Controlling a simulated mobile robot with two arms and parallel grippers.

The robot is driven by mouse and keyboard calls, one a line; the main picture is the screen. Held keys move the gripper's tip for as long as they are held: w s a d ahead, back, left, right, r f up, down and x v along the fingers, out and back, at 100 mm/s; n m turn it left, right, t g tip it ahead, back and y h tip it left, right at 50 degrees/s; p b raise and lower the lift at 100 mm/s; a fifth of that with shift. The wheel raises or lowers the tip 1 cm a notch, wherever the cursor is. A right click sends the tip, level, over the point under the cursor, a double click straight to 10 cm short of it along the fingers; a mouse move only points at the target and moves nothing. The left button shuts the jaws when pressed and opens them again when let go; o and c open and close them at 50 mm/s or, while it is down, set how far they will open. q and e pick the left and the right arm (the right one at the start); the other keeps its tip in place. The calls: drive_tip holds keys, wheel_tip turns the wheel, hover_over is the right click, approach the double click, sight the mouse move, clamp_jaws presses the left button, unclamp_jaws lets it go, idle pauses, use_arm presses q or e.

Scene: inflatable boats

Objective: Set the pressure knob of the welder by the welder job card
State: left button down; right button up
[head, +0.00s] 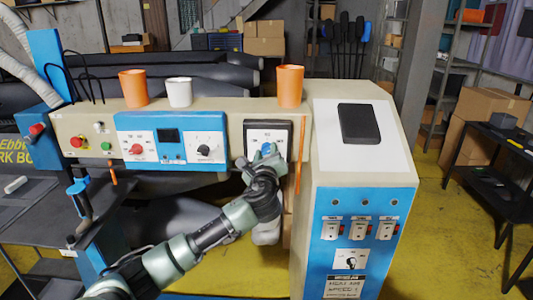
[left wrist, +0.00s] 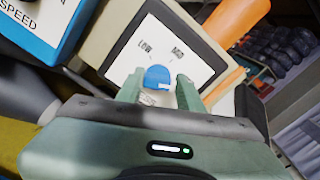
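The pressure knob appears to be the blue knob (head: 267,148) on a white dial plate with a dark frame (head: 283,128) on the welder's front (head: 233,109). In the left wrist view the blue knob (left wrist: 157,76) has "LOW" printed to its upper left and "MID" to its upper right; other marks are hidden. My left gripper (left wrist: 161,84) has one finger on each side of the knob. A narrow gap shows at the right finger, so it looks open around it. In the head view the left gripper (head: 266,160) covers the plate's lower part. I cannot identify the job card for certain.
A blue panel (head: 130,125) with other knobs lies left. Orange cups (head: 290,86) (head: 133,88) and a white cup (head: 179,92) stand on top. An orange rod (head: 300,155) hangs right of the dial.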

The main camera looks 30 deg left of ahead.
use_arm(q)
drive_tip(key=shift+f+n, duration=0.1)
drive_tip(key=shift+n, duration=0.3)
drive_tip(key=n+b, duration=0.2)
drive_tip(key=n, duration=0.3)
drive_tip(key=shift+a+f, duration=0.1)
drive_tip(key=shift+f, duration=0.05)
drive_tip(key=n+b, duration=0.1)
drive_tip(key=n, duration=0.2)
drive_tip(key=n+b, duration=0.2)
drive_tip(key=n, duration=0.1)
drive_tip(key=shift+s+f+n, duration=0.1)
drive_tip(key=shift+f+n, duration=0.1)
drive_tip(key=shift+n, duration=0.2)
drive_tip(key=n+b, duration=0.2)
drive_tip(key=n, duration=0.4)
drive_tip(key=shift+f, duration=0.1)
drive_tip(key=n+b, duration=0.1)
drive_tip(key=n, duration=0.4)
drive_tip(key=shift+f, duration=0.1)
drive_tip(key=shift+n+b, duration=0.3)
drive_tip(key=shift+n, duration=0.1)
drive_tip(key=c, duration=0.9)
unclamp_jaws()
